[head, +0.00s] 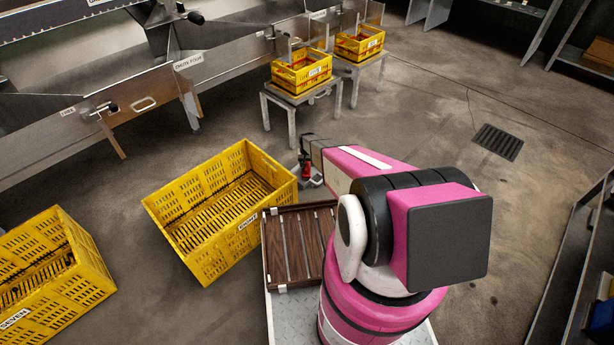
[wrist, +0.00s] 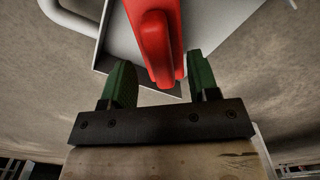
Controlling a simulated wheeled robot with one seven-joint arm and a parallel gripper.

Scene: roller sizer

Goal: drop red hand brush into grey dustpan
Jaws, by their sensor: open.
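The red hand brush (wrist: 155,40) shows large at the top of the wrist view, with its near end between the two green fingers of my gripper (wrist: 160,75).
A large yellow crate (head: 222,212) stands on the floor left of my arm, with another (head: 50,270) farther left. A brown slatted tray (head: 290,250) lies close to my base. Two small tables with yellow crates (head: 300,72) stand behind. Floor to the right is open.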

